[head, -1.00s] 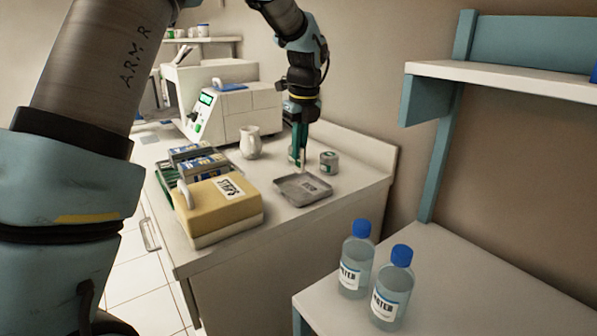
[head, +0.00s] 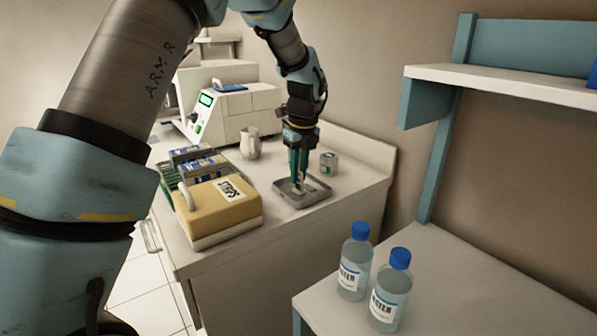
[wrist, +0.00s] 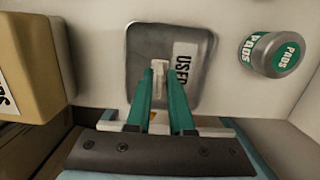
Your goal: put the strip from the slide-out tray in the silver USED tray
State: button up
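My gripper (head: 298,178) points down over the silver USED tray (head: 318,196), its green fingertips low at the tray. The tray also shows in the wrist view (wrist: 199,88), with the word USED on its floor. The pale strip (wrist: 159,78) is between the fingertips of my gripper (wrist: 160,78), and the fingers look shut on it. The strip's lower end is over or at the tray floor; I cannot tell whether it touches. The slide-out tray is not clearly made out.
A small PADS tin (head: 328,163) stands just right of the tray. A yellow STRIPS box (head: 222,208) is at the left, with blue-labelled boxes (head: 203,165) behind it. A white jug (head: 250,143) and a machine (head: 235,105) stand farther back. Two water bottles (head: 354,262) are on the lower right shelf.

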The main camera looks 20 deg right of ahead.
jog(key=shift+o, duration=1.1)
jog(key=shift+r, duration=0.15)
notch_tip(320, 180, up, 12)
jog(key=s+b, duration=0.1)
jog(key=shift+s+d, duration=0.15)
jog(key=shift+s, duration=0.05)
